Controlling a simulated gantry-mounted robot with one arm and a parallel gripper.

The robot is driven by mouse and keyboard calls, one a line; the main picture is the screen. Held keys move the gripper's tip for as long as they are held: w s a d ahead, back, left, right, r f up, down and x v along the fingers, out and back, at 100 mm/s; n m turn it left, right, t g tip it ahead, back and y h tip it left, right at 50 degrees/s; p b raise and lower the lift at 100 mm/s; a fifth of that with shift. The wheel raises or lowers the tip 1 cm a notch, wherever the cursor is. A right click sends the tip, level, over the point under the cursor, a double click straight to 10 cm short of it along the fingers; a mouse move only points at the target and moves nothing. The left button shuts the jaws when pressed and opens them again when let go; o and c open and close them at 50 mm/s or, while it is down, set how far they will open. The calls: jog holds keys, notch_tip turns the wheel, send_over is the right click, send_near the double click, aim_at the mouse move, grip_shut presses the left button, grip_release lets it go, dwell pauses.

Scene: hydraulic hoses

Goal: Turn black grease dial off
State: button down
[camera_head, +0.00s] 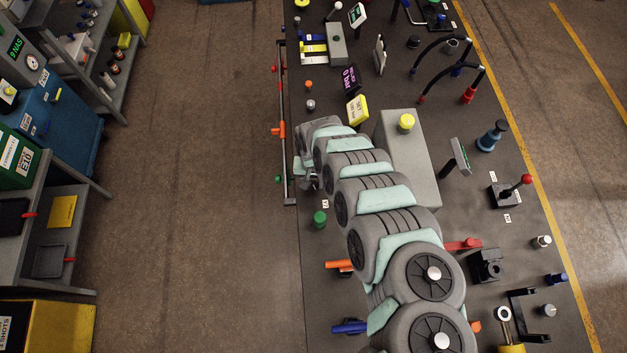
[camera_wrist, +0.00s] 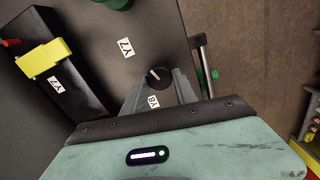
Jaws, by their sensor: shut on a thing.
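The black grease dial (camera_wrist: 158,75) is a small round knob with a pale pointer mark, on the dark bench panel in the wrist view. A white label reading Y8 (camera_wrist: 153,101) lies just below it. My gripper (camera_wrist: 158,84) has one finger on each side of the dial and is shut on it. In the head view my gripper (camera_head: 304,172) is at the bench's left edge, mostly hidden under my wrist. The dial is hidden there.
A rail (camera_head: 285,120) with orange and green fittings runs along the bench's left edge, close to my gripper. A green knob (camera_head: 320,218) stands nearby. A black block with a yellow lever (camera_wrist: 43,58) is at left in the wrist view. The aisle floor (camera_head: 200,180) is clear.

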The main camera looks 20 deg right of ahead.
aim_at(312, 184)
jog(key=n, duration=0.4)
jog(key=shift+n, duration=0.4)
dwell(0.4)
jog(key=c, duration=1)
grip_release()
jog(key=shift+o, duration=0.2)
jog(key=shift+r, duration=0.1)
notch_tip(312, 184, up, 11)
jog(key=shift+f, duration=0.2)
jog(key=shift+w+a, duration=0.1)
